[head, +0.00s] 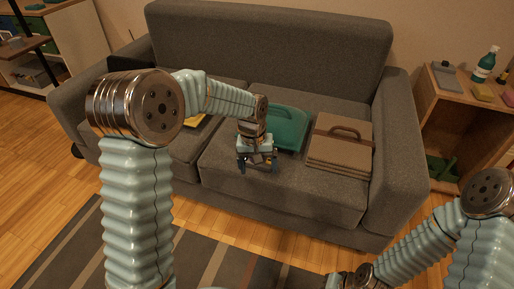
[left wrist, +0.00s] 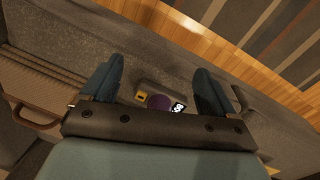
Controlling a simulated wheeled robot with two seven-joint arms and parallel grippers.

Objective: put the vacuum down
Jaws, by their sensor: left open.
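My left gripper (head: 257,164) is over the front of the sofa's right seat cushion, with its fingers pointing down. In the left wrist view my left gripper (left wrist: 157,88) has its two dark blue fingers spread wide. Between them shows a small dark object, which seems to be the vacuum (left wrist: 160,101), with a purple round part, a yellow patch and a black-and-white label. It appears to lie on the grey sofa (head: 225,165); the gripper's body hides part of it. I cannot tell whether a finger touches it. My right gripper (head: 338,281) is at the bottom edge, mostly cut off.
A teal case (head: 290,128) lies on the seat behind the left gripper. A brown case with a handle (head: 341,147) lies to its right. A yellow item (head: 196,121) is on the left cushion. A wooden shelf (head: 452,120) with bottles stands right of the sofa.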

